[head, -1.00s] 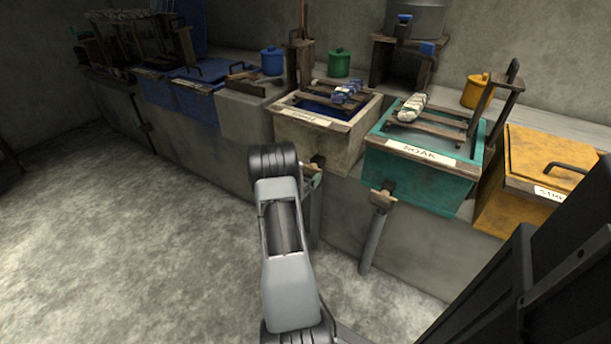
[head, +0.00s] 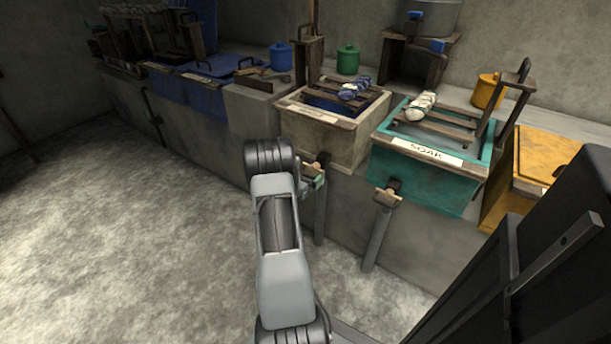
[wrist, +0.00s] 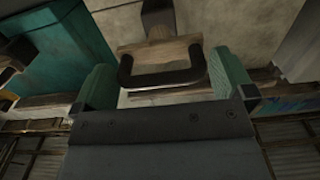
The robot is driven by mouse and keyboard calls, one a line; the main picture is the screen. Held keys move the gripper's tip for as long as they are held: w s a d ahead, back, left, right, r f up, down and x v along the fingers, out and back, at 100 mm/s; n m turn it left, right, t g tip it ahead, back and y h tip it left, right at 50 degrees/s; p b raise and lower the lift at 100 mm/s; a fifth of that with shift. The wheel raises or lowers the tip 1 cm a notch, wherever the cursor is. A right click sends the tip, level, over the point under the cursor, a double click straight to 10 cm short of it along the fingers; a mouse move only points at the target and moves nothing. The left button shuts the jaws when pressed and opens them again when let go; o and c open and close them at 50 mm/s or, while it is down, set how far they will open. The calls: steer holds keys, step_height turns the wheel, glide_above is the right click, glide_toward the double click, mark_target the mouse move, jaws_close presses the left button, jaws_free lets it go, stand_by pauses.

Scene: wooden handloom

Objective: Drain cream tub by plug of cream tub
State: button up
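The cream tub (head: 349,143) stands on the bench in the head view, with a white label on its front rim and dark blue inside. Its plug (wrist: 160,52), a wooden block with a black U-shaped handle, shows in the wrist view. The plug's outlet also shows low on the tub's front in the head view (head: 321,160). My gripper (wrist: 163,82) is open, with one teal fingertip on each side of the plug's handle. I cannot tell whether the fingers touch it. In the head view my arm partly hides the gripper.
The teal SOAK tub (head: 425,184) is right of the cream tub, with its own outlet and drain pipe (head: 377,238). A yellow tub (head: 545,160) is further right. Blue tubs (head: 195,105) are at the left. The floor (head: 130,240) on the left is clear.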

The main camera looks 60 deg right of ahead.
steer(key=w+a+p, duration=0.1)
steer(key=a+p, duration=0.2)
steer(key=a, duration=1)
steer(key=shift+a, duration=0.4)
steer(key=shift+w, duration=0.1)
